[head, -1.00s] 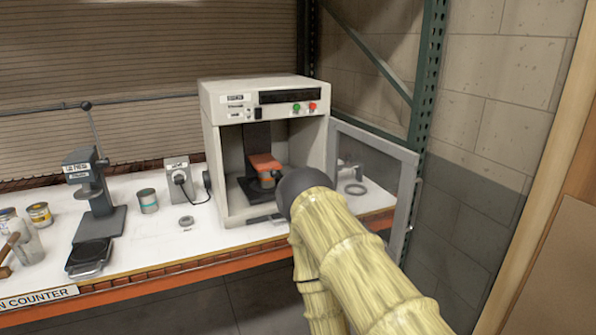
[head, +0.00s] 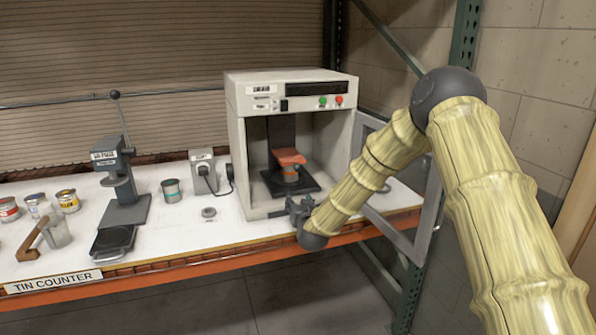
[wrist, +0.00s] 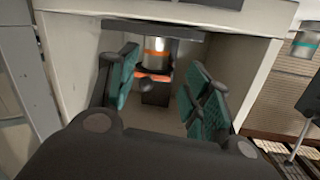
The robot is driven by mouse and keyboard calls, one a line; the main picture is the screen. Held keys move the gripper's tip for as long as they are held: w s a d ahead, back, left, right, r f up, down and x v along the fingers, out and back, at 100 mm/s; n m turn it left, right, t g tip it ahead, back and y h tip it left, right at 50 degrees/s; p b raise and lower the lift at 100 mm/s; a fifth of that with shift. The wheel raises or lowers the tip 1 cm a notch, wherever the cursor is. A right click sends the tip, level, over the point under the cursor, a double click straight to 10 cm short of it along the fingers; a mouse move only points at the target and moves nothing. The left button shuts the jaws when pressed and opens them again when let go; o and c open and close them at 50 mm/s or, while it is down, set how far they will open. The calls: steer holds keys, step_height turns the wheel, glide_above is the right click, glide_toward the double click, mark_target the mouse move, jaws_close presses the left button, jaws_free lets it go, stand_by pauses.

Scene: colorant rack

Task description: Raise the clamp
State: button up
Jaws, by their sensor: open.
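The orange clamp (head: 288,157) sits inside the pale cabinet machine (head: 237,150), on top of or pressed close to a tin (head: 290,175) on a dark base. In the wrist view, which looks turned over, the clamp (wrist: 153,75) shows as an orange band below the metallic tin (wrist: 155,52). A dark knob (wrist: 146,86) shows close to it. My gripper (head: 298,208) is at the front opening of the cabinet, low and in front of the tin. Its teal-padded fingers (wrist: 163,82) are wide apart, with nothing between them; the clamp shows beyond them.
The cabinet's door (head: 432,215) stands open on the right, close to my forearm. The cabinet side walls bound the opening. A socket box (head: 203,170), a teal-banded can (head: 172,190) and a lever press (head: 125,200) stand to the left on the white counter (head: 180,235).

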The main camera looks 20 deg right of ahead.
steer(key=t, duration=0.1)
glide_toward(298, 170)
steer(key=w, duration=0.1)
steer(key=shift+m+h, duration=0.3)
steer(key=shift+h, duration=0.1)
steer(key=w+p, duration=0.1)
steer(key=w, duration=0.2)
steer(key=w+d+p, duration=0.1)
steer(key=w, duration=0.3)
steer(key=w+p, duration=0.1)
steer(key=w, duration=0.2)
steer(key=shift+w+d+f, duration=0.25)
steer(key=shift+r, duration=0.1)
jaws_close()
